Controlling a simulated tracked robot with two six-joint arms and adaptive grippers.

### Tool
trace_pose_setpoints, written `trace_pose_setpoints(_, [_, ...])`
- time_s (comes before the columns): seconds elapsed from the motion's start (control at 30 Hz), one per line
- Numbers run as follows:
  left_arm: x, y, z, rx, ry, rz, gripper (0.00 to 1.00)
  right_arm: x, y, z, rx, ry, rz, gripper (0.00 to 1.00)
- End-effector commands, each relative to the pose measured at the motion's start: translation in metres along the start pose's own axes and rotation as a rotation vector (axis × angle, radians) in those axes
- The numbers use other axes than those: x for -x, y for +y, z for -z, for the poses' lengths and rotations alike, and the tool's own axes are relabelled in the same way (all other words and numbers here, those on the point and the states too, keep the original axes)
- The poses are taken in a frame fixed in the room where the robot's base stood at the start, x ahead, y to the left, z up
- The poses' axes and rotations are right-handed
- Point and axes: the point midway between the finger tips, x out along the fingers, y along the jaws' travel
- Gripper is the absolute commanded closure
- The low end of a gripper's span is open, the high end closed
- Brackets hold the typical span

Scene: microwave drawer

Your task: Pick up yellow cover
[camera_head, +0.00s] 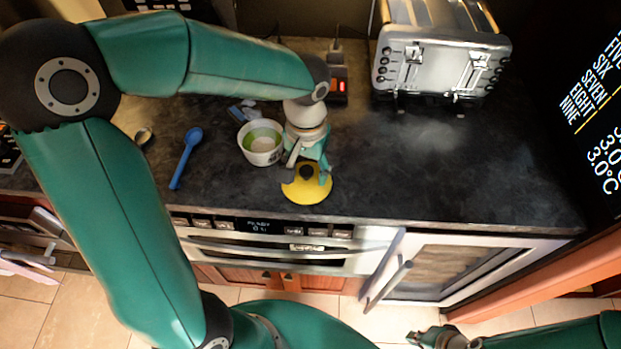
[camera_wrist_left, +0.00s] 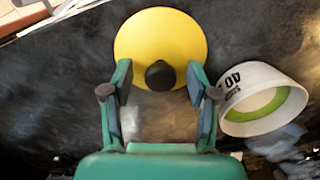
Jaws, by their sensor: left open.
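The yellow cover (camera_head: 313,193) is a round disc with a dark knob, lying on the dark counter near its front edge. It also shows in the left wrist view (camera_wrist_left: 160,35), with its knob (camera_wrist_left: 160,75) toward my gripper. My left gripper (camera_head: 308,176) is over the cover, open, with its fingers pointing down. In the wrist view the two fingertips (camera_wrist_left: 157,85) stand on either side of the knob, apart from it. How high the fingertips are above the cover is hard to tell. My right gripper (camera_head: 440,338) is low at the bottom edge, only partly in view.
A white bowl with a green inside (camera_head: 260,142) stands close to the left of my left gripper. A blue spoon (camera_head: 186,158) lies further left. A silver toaster (camera_head: 440,55) stands at the back right. The counter (camera_head: 450,165) right of the cover is clear. A microwave drawer (camera_head: 280,250) is below.

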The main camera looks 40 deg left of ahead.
Motion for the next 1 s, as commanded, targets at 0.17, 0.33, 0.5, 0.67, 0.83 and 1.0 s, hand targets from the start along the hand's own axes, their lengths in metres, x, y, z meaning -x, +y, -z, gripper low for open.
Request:
trace_pose_setpoints(0.17, [0.000,0.000,0.000,0.000,0.001,0.000,0.41,0.000,0.000,0.000,0.000,0.000,0.000,1.00])
trace_pose_setpoints(0.33, [0.000,0.000,0.000,0.000,0.001,0.000,0.69,0.000,0.000,0.000,0.000,0.000,0.000,1.00])
trace_pose_setpoints(0.5, [0.000,0.000,0.000,0.000,0.001,0.000,0.95,0.000,0.000,0.000,0.000,0.000,0.000,1.00])
trace_pose_setpoints(0.67, [0.000,0.000,0.000,0.000,0.001,0.000,0.96,0.000,0.000,0.000,0.000,0.000,0.000,1.00])
trace_pose_setpoints(0.83, [0.002,0.000,0.000,0.000,0.002,-0.001,0.96,0.000,0.000,0.000,0.000,0.000,0.000,1.00])
trace_pose_setpoints(1.0, [0.013,0.000,0.001,0.001,0.004,-0.001,0.96,0.000,0.000,0.000,0.000,0.000,0.000,1.00])
